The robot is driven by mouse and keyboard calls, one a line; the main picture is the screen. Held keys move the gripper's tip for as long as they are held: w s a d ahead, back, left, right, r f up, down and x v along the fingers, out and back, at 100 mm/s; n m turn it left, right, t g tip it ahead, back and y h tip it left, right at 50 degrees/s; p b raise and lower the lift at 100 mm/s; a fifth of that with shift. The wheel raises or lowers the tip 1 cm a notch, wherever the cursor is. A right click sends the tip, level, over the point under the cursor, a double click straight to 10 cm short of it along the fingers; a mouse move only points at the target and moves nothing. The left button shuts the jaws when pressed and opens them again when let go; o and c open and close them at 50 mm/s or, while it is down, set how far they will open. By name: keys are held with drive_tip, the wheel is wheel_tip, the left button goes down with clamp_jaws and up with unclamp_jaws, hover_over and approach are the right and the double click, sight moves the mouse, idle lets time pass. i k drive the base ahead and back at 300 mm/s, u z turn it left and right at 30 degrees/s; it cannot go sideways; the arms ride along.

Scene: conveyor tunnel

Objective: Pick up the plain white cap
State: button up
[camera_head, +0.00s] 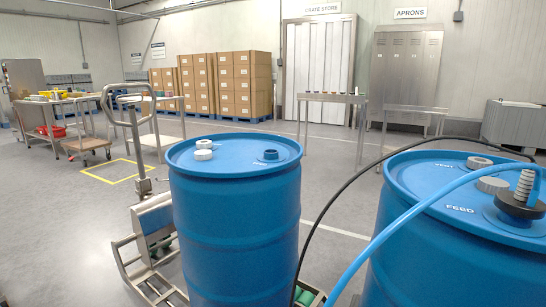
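A plain white cap (203,155) is on the top of the left blue drum (235,225), left of the lid's middle. A second whitish round piece (203,144) is just behind it; I cannot tell whether the two touch. A small dark blue fitting (271,154) is on the right part of the same lid. The right blue drum (440,255), marked FEED, has an off-white round cap (479,162) and a grey ribbed cap (492,185) on top. My gripper is not in view.
A light blue hose (400,222) and a black hose (345,190) run at the right drum, which bears a ribbed fitting (524,186). A metal hand truck (150,225) stands left of the left drum. Tables, carts and stacked cartons (245,85) are farther back. Open floor lies between.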

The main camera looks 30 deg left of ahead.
sight(200, 155)
drive_tip(key=u, duration=1.5)
